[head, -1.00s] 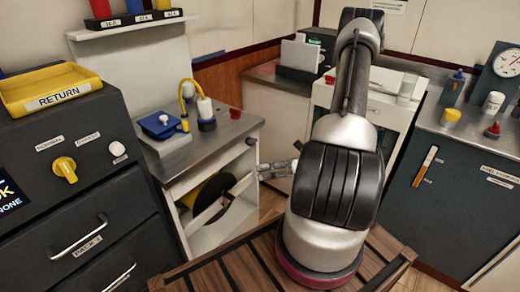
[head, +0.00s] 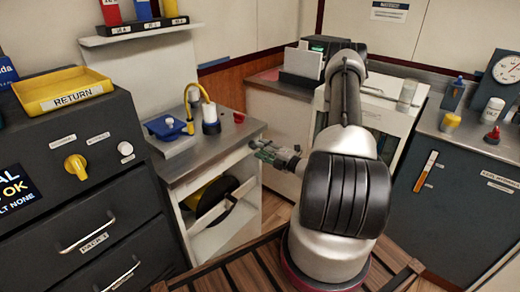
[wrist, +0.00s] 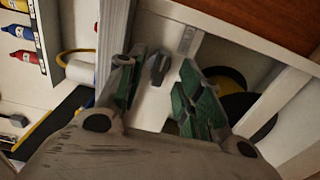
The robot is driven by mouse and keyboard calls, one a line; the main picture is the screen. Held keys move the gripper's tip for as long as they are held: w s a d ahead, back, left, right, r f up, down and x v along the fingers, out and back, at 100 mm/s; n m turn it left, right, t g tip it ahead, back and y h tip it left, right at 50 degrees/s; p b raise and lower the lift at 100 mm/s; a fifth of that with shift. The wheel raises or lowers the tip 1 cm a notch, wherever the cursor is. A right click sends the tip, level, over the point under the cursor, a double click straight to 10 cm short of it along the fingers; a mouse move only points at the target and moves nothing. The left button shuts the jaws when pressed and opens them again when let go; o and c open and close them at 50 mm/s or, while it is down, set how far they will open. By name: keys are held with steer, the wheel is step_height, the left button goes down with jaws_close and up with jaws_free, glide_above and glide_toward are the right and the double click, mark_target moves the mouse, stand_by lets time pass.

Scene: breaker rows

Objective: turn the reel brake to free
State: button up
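The reel (head: 215,197), black and yellow, sits inside the open white cabinet (head: 185,241) under the metal counter. It also shows in the wrist view (wrist: 228,82), partly behind a finger. A small dark grey lever (wrist: 159,68), which looks like the reel brake, is on the cabinet's pale front near a small label (wrist: 187,38). My gripper (head: 265,152) is at the cabinet's upper right front edge and hides the lever in the head view. In the wrist view my gripper (wrist: 156,76) is open, with the lever between its green-padded fingers; no contact is visible.
A dark drawer unit with a yellow knob (head: 76,167) is at left. Open floor shows right of the cabinet.

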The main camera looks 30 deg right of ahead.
steer(key=shift+w+a, duration=0.25)
steer(key=shift+w, duration=0.45)
jaws_close()
steer(key=shift+n, duration=0.3)
steer(key=n, duration=1.7)
steer(key=shift+f, duration=0.1)
steer(key=shift+n, duration=0.3)
